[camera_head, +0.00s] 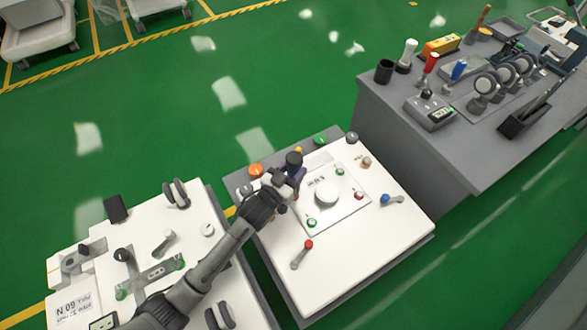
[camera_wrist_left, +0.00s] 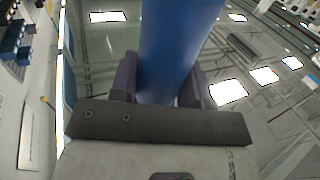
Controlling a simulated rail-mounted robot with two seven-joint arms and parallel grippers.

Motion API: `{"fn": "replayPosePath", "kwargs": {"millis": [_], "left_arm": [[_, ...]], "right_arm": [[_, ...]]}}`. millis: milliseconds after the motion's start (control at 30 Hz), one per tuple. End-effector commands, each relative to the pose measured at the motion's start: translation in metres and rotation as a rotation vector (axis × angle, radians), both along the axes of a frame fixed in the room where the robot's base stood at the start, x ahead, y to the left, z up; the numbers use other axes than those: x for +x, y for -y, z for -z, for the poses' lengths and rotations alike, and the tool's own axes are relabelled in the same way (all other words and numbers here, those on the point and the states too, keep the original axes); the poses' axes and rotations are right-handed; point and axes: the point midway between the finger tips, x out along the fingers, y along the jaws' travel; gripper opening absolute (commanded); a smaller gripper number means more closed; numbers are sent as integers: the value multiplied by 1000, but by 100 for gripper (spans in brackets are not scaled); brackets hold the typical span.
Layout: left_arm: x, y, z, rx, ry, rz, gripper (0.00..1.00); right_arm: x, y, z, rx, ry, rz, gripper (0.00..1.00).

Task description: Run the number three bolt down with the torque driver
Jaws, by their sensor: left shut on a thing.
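My left gripper (camera_head: 285,186) is over the left edge of the square plate (camera_head: 332,212) on the middle cart. It is shut on a dark upright tool (camera_head: 294,160), which I take to be the torque driver. In the left wrist view the tool is a thick blue cylinder (camera_wrist_left: 178,45) between the two fingers. The plate has a white round hub (camera_head: 327,191) and small coloured bolt markers: green (camera_head: 340,170), red (camera_head: 359,194) and green (camera_head: 311,222). Another spot beside the gripper is mostly hidden. I cannot read bolt numbers or see the driver's tip. My right gripper is not in view.
A second white cart (camera_head: 200,232) stands left, under my arm. A grey bench (camera_head: 420,140) with tools and gauges stands at the right.

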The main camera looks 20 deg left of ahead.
Motion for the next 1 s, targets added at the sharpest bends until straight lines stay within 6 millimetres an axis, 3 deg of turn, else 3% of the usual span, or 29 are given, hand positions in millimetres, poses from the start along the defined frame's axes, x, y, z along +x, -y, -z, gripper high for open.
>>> {"fn": "replayPosePath", "kwargs": {"millis": [1000], "left_arm": [[0,0,5,0,0,0,15]], "right_arm": [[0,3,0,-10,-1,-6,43]]}}
